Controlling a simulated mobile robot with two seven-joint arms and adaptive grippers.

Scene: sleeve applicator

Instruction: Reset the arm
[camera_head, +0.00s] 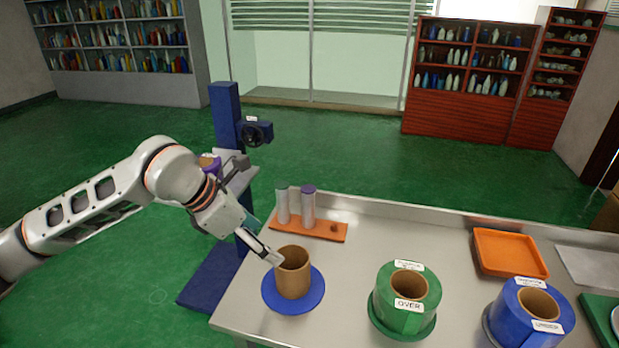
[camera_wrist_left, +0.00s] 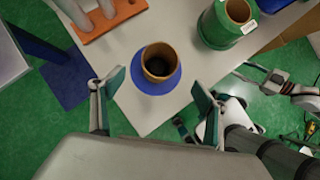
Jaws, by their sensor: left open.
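My left arm comes in from the left in the head view. Its gripper (camera_head: 276,256) is at the left rim of a brown cardboard tube (camera_head: 293,279) that stands upright on a round blue base (camera_head: 316,297). In the left wrist view the left gripper (camera_wrist_left: 154,93) has its fingers wide apart and empty. The brown tube (camera_wrist_left: 161,62) shows beyond and between them, on its blue base (camera_wrist_left: 147,87). I cannot tell whether a finger touches the tube. My right gripper is not seen in the head view; arm parts at the right of the wrist view are unclear.
An orange rack (camera_head: 320,231) with two bottles stands behind the tube. A green roll labelled OVER (camera_head: 393,305), a blue roll labelled UNDER (camera_head: 518,315) and an orange tray (camera_head: 509,253) are on the table (camera_head: 400,235) to the right. A blue column machine (camera_head: 226,120) stands behind my left arm.

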